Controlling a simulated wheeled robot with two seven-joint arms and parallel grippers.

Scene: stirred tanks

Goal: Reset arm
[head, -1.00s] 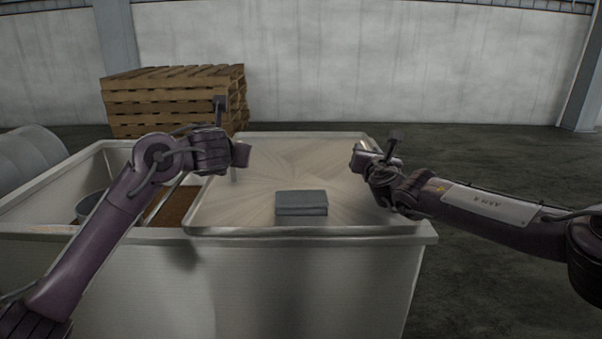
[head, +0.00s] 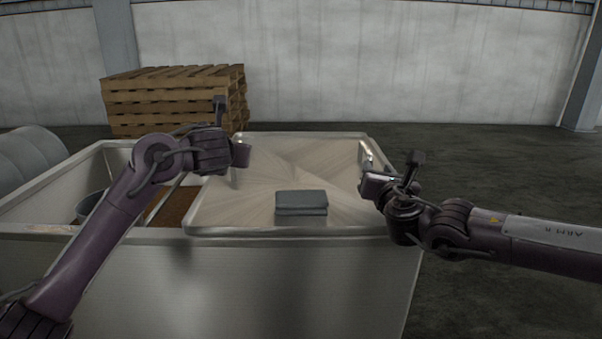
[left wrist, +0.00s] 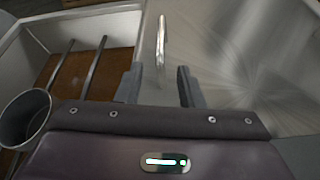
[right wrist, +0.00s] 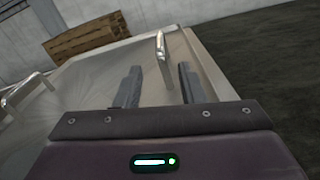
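My right gripper (head: 365,185) is near the right edge of the tank's light metal lid (head: 260,190). In the right wrist view its two fingers (right wrist: 160,88) are apart with nothing between them, and a shiny bar handle (right wrist: 162,48) stands just beyond them. My left gripper (head: 243,155) is above the lid's left edge. In the left wrist view its fingers (left wrist: 158,86) are apart and empty, with another shiny handle (left wrist: 161,40) beyond them. Neither gripper visibly touches a handle.
The lid covers the right part of the white tank (head: 300,275); the left part is open, with brown contents and a grey bucket (head: 90,206). A grey box (head: 301,203) sits on the lid. Wooden pallets (head: 175,100) are stacked behind. Floor to the right is clear.

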